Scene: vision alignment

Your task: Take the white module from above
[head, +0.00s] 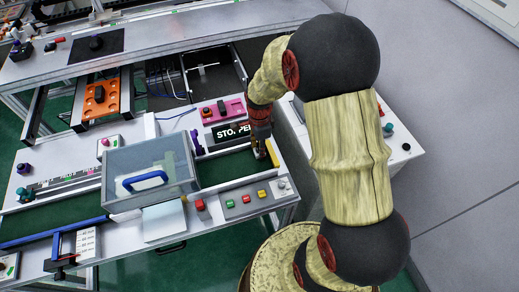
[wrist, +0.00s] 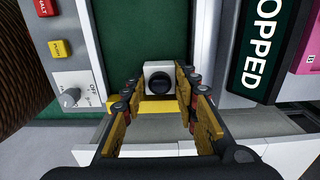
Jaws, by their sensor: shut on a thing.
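The white module (wrist: 158,68), a small white block with a round black knob on its face, is in the middle of the wrist view. It is over the green conveyor belt (wrist: 158,35), near a yellow bar (wrist: 152,106). My gripper (wrist: 158,80) has its yellow-padded fingers on both sides of the module and is shut on it. In the head view my gripper (head: 262,150) points down at the right end of the belt, and the module is mostly hidden by the fingers there. I cannot tell whether the module touches the belt.
A black STOPPED sign (wrist: 264,45) stands close to the right of my gripper in the wrist view. A button panel (head: 245,198) lies in front of the belt. A clear box with a blue handle (head: 150,172) covers the belt further left. A pink module (head: 222,110) stands behind the sign.

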